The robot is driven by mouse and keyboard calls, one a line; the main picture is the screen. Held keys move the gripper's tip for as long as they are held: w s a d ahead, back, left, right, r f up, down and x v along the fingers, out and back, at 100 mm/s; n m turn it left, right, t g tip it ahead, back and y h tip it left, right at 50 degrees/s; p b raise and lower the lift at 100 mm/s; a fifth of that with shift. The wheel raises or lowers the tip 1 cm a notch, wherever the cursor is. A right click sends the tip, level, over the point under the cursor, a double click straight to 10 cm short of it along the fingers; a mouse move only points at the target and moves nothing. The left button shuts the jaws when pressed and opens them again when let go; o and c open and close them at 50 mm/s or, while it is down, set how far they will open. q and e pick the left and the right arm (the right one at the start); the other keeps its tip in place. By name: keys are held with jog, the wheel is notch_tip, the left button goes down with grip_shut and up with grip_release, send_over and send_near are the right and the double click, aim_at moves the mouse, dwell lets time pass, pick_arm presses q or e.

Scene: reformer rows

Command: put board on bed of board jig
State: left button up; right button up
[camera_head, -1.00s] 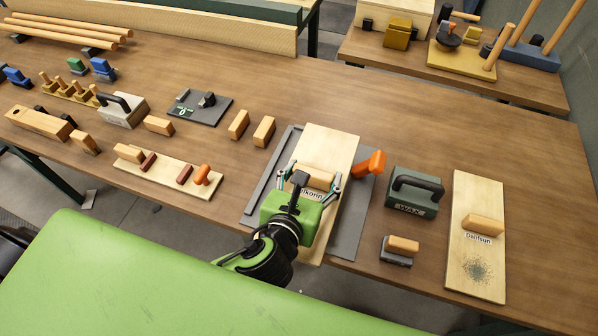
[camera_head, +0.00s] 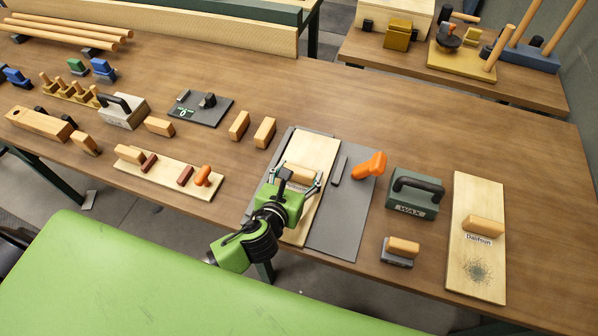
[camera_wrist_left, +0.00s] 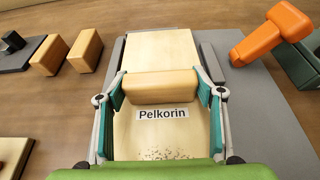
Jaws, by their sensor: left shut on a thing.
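My left gripper (camera_head: 292,187) is shut on the wooden handle block of the board labelled Pelkorin (camera_head: 316,149), with a finger on each end of the block. In the left wrist view the gripper (camera_wrist_left: 162,95) shows teal pads against the block, and the pale board (camera_wrist_left: 160,50) runs away from me. The board lies over the left part of the grey board jig (camera_head: 340,215); whether it touches the bed is hard to tell. The jig has a dark raised bar (camera_head: 339,170) and an orange clamp handle (camera_head: 369,165) right of the board. My right gripper does not show.
A green WAX block (camera_head: 414,195), a small wood-topped block (camera_head: 400,250) and the Dalifsun board (camera_head: 478,235) are on the right. Two wooden blocks (camera_head: 252,129) stand left of the jig.

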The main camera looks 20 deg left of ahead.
pick_arm(q)
jog(key=o, duration=1.5)
jog(key=shift+f, duration=0.1)
jog(key=b+v, duration=0.1)
jog(key=v, duration=1)
jog(key=shift+s+r, duration=0.3)
jog(key=shift+s, duration=0.2)
